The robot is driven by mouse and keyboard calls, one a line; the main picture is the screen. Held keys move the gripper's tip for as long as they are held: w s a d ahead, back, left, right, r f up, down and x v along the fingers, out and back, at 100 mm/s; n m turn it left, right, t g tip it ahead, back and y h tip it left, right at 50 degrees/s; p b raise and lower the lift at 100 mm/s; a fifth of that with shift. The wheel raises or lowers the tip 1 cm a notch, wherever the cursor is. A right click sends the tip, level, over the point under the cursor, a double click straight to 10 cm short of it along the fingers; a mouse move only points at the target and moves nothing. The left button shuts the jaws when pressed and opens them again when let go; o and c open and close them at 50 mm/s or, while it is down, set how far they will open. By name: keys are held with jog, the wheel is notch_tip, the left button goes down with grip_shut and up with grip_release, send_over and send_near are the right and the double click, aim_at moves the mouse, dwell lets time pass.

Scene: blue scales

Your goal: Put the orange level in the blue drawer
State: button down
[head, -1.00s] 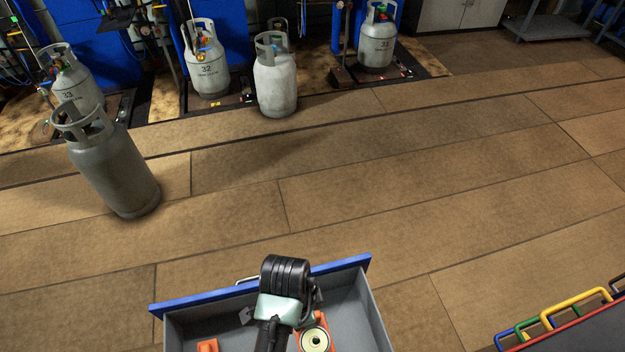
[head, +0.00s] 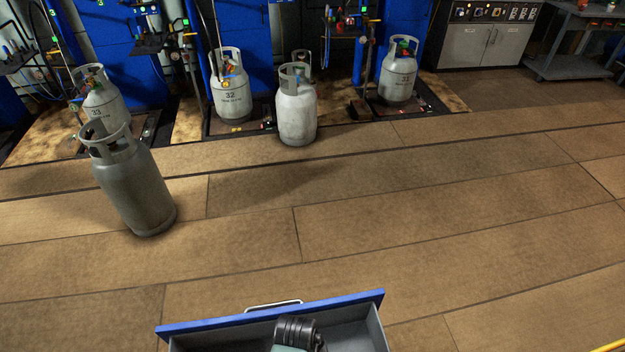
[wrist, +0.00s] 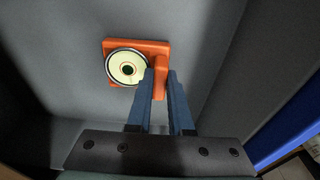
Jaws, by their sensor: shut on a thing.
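The blue drawer (head: 345,300) is open at the bottom of the head view, with a blue front, a pale handle and a grey inside. My gripper (wrist: 160,76) is inside it, its two blue fingers on either side of an upright tab of the orange level (wrist: 161,48). The level is a squarish orange piece with a round pale vial with a dark centre, seen against the grey drawer surface. Whether it touches that surface I cannot tell. In the head view my wrist shows over the drawer, and the fingertips and level are out of sight.
A dark grey gas cylinder (head: 135,190) stands on the floor at left. A white cylinder (head: 297,112) and several more stand by the blue panels at the back. A grey cabinet (head: 480,42) is at the back right. The wooden floor between is clear.

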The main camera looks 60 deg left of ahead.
jog(key=shift+f, duration=0.2)
jog(key=c, duration=0.8)
grip_release()
jog(key=shift+r, duration=0.1)
